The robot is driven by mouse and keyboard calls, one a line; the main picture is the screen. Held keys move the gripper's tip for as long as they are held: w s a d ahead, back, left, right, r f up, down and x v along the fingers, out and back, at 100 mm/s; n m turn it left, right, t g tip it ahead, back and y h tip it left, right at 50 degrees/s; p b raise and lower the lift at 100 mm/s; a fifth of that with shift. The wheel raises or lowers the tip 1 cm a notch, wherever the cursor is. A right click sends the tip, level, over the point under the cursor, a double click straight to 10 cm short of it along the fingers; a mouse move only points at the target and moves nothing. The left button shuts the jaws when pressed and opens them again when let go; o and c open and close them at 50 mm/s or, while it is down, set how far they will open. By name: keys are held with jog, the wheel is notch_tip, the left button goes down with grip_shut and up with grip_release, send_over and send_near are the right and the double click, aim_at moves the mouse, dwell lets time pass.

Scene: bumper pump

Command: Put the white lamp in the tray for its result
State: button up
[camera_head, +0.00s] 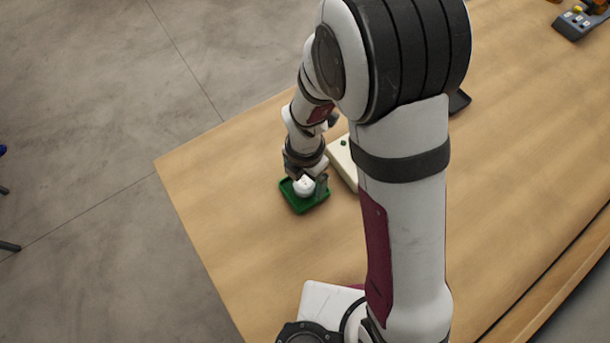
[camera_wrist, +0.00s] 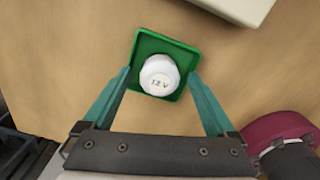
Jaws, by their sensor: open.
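In the head view the lamp (camera_head: 304,186) shows over the green tray (camera_head: 297,207) near the table's left edge. My gripper (camera_wrist: 160,82) is open, with one teal finger on each side of the lamp and gaps between them and it. In the head view my gripper (camera_head: 306,182) is right above the tray, partly hidden by the wrist.
A cream box (camera_head: 344,160) stands just beyond the tray, partly hidden by my arm. A dark object (camera_head: 459,101) lies behind my arm. A grey device with buttons (camera_head: 578,20) is at the far right. The wooden table (camera_head: 220,190) is clear left of the tray.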

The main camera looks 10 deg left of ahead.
aim_at(305, 181)
notch_tip(305, 181, up, 12)
jog(key=s+d+r+m, duration=0.2)
jog(key=s+d+m, duration=0.2)
jog(key=m, duration=0.8)
jog(key=s+d+r+m+y, duration=0.1)
jog(key=s+d+m, duration=0.3)
jog(key=m, duration=0.7)
jog(key=s+d+r+m, duration=0.4)
jog(key=s+m, duration=0.2)
jog(key=m, duration=0.6)
jog(key=shift+d+m+y, duration=0.3)
jog(key=shift+d+y, duration=0.1)
jog(key=shift+s, duration=0.1)
